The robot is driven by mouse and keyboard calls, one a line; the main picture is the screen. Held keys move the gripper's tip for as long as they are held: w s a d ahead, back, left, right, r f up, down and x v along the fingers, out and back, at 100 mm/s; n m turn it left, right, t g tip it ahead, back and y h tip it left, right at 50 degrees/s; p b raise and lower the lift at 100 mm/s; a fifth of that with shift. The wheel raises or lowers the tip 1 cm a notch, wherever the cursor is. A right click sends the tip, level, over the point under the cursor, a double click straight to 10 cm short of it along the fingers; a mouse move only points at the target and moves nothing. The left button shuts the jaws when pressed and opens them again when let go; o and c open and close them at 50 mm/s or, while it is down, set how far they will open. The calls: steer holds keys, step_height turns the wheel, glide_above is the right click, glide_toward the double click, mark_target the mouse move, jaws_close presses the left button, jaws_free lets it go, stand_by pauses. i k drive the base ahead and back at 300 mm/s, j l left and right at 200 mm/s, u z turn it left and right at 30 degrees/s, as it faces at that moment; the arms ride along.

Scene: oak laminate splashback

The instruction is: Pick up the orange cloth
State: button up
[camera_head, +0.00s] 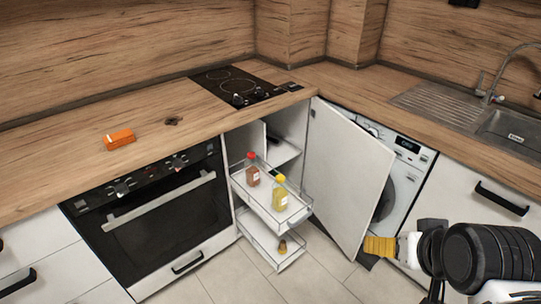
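The orange cloth (119,138) appears as a small, folded, block-like bundle on the wooden countertop at the left, above the oven. My gripper (398,246) is at the lower right, low in front of the open cabinet door and far from the cloth. A yellow ribbed piece shows at its tip; I cannot tell whether it is part of the gripper or something held. The finger opening is not clear from this angle.
A pulled-out wire rack (268,212) with a red-capped bottle (252,172) and a yellow bottle (280,196) juts out beside the oven (150,215). An open white door (345,175) stands before the washing machine (400,185). A small dark item (174,121) lies near the cloth.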

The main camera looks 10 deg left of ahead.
mark_target(114, 141)
steer(key=u, duration=1.7)
